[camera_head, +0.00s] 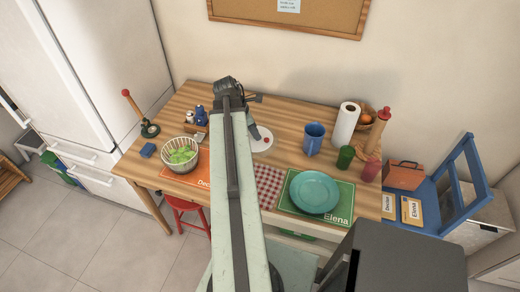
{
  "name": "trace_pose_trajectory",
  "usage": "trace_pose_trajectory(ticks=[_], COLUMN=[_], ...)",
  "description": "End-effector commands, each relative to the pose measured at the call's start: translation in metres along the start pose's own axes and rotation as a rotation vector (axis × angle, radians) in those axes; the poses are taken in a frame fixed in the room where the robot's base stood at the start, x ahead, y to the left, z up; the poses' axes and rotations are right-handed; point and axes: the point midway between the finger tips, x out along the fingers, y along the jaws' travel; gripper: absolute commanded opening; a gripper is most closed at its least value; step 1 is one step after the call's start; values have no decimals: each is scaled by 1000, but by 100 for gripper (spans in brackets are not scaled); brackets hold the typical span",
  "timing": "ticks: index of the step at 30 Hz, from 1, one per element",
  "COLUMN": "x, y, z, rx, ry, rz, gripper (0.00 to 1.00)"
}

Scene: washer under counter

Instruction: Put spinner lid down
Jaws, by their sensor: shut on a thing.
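My arm hides part of the lid's left side. From this view I cannot tell whether the lid touches the tabletop or hangs just above it. A white spinner basket (168,152) with green leaves in it stands at the table's left.
A teal plate (315,191) and checked napkin (269,184) lie in front. Bare wood shows between lid and mug. My arm hides the table's middle.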

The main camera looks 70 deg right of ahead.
Motion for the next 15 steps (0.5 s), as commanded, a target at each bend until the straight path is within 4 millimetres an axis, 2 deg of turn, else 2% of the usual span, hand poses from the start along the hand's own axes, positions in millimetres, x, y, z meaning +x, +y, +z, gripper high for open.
trace_pose_trajectory(ticks=[1, 6, 10, 15], x=[34, 64, 70, 68], y=[-5, -10, -12, -7], z=[-26, -68, -80, -78], rx=[-30, -116, -146, -152], ry=[0, -1, -1, -1], rz=[13, 47, 60, 61], gripper=[0, 0, 0, 0])
